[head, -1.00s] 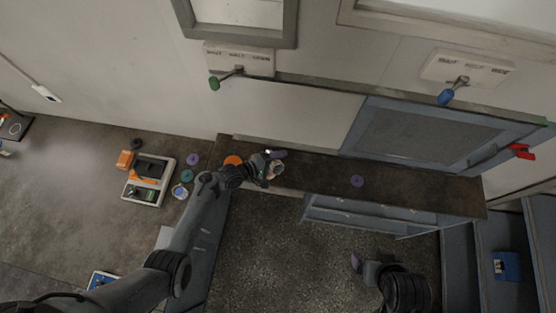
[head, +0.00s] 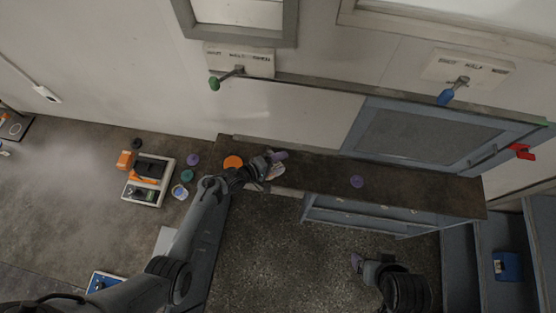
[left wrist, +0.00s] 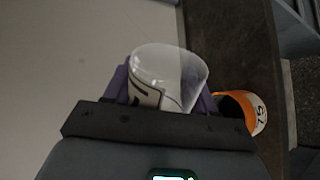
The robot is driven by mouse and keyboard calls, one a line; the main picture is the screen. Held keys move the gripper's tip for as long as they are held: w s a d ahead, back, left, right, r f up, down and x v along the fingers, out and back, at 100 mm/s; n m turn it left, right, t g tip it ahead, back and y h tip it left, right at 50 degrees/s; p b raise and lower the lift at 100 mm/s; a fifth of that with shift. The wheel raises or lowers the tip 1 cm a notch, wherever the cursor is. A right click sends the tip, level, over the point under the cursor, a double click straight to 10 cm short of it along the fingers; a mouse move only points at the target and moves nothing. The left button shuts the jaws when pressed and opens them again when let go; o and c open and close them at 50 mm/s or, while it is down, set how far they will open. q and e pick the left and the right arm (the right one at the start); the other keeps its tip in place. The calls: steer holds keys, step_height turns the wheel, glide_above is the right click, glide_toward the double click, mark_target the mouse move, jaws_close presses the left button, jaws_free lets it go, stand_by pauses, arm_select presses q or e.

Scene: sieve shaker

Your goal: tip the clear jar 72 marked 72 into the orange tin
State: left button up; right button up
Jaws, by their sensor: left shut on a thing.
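The clear jar (left wrist: 165,75) is held between the purple fingers of my left gripper (left wrist: 163,95) in the left wrist view. Its round end faces away from my wrist, and a white label with black print shows only in part. The orange tin (left wrist: 249,112), with a dark opening and a white label bearing black digits, is just right of the jar in that view. In the head view my left gripper (head: 276,163) is over the dark counter, and the small things at its fingers are hard to tell apart. My right gripper (head: 357,262) is low, over the floor; its jaws are unclear.
A scale (head: 148,181) and several coloured discs stand to the left. Levers with green (head: 214,84) and blue (head: 445,97) knobs stick out from the wall behind.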

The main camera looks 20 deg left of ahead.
arm_select(q)
steer(key=shift+s+d+f+m+t+y, duration=0.2)
steer(key=shift+d+m+t+y, duration=0.15)
steer(key=shift+m, duration=0.25)
steer(key=shift+w+a, duration=0.1)
steer(key=shift+a, duration=0.05)
steer(key=shift+f+m+y, duration=0.1)
steer(key=shift+m+y, duration=0.35)
steer(key=shift+m, duration=0.15)
steer(key=shift+f+m+t+y+b, duration=0.15)
steer(key=shift+m+t+y+b, duration=0.2)
steer(key=shift+m+t, duration=0.4)
steer(key=shift+m, duration=0.35)
